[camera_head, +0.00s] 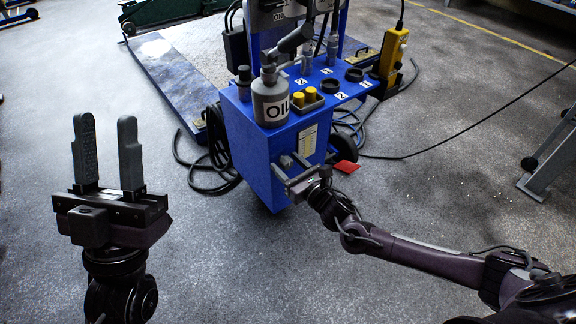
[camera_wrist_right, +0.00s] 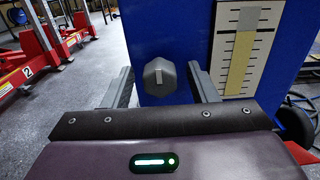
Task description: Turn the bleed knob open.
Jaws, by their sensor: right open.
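In the head view the knob (camera_head: 286,161) shows small, close to my right gripper. My right gripper (camera_head: 291,172) is open at the front of the unit. In the right wrist view its fingers (camera_wrist_right: 163,85) stand on either side of the knob, with gaps between them and it; I cannot tell how deep they reach. My left gripper (camera_head: 107,152) is open and empty, pointing up, well left of the unit.
Black hoses (camera_head: 216,150) lie on the floor at left. A level gauge (camera_wrist_right: 243,55) is right of the knob. The floor in front is clear.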

